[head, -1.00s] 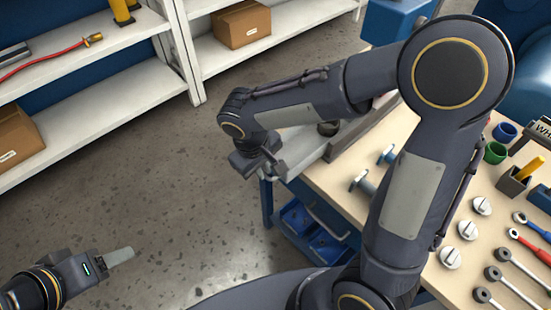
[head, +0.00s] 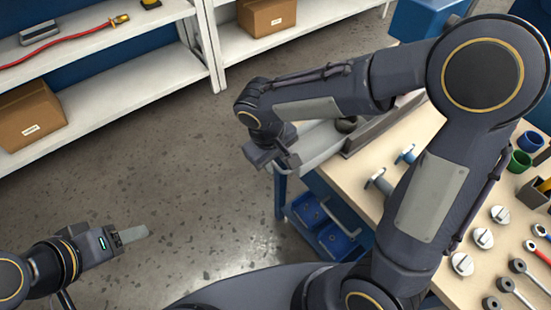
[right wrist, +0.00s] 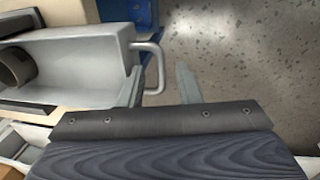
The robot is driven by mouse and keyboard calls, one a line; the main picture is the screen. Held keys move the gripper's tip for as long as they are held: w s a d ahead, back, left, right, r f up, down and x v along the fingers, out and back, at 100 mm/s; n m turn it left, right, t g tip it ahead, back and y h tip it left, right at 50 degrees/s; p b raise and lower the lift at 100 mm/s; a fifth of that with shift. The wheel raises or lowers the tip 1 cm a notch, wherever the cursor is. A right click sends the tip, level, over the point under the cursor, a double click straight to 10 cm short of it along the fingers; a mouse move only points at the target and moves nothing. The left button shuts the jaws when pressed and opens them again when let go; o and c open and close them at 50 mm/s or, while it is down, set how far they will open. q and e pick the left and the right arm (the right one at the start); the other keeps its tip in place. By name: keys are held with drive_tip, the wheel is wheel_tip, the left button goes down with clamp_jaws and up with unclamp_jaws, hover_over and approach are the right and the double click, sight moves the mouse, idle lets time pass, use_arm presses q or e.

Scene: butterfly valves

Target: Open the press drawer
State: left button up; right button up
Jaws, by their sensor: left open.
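The press drawer (right wrist: 75,70) is a light grey open tray. It stands out past the bench end and holds a dark round part (right wrist: 15,66). A U-shaped handle (right wrist: 159,68) is on its front. In the head view the drawer (head: 318,148) shows partly behind my right gripper (head: 288,163). In the right wrist view the right gripper (right wrist: 162,88) has its fingers apart, with the handle between them in the picture; contact cannot be told. My left gripper (head: 135,235) is open and empty above the floor at the lower left.
A wooden-topped bench (head: 335,180) with valve parts and tools stands at the right. Blue bins (head: 325,230) sit below it. White shelves (head: 110,100) with cardboard boxes (head: 30,115) line the back left. The floor between is clear.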

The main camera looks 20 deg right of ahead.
wheel_tip(320, 180, up, 8)
drive_tip(key=a, duration=0.1)
drive_tip(key=shift+s+f+p, duration=0.15)
drive_tip(key=shift+s+p, duration=0.1)
drive_tip(key=shift+p, duration=0.2)
drive_tip(key=shift+a, duration=0.1)
drive_tip(key=s+d+r+m+t+y+p, duration=0.2)
drive_tip(key=s+d+r+m+p, duration=0.1)
drive_tip(key=s+d, duration=0.2)
drive_tip(key=s+d+r+m+t+y+p, duration=0.2)
drive_tip(key=s+d, duration=0.4)
drive_tip(key=s, duration=0.3)
drive_tip(key=shift+r+m+t+y+p, duration=0.4)
drive_tip(key=shift+r+m+y, duration=0.4)
drive_tip(key=shift+r, duration=0.15)
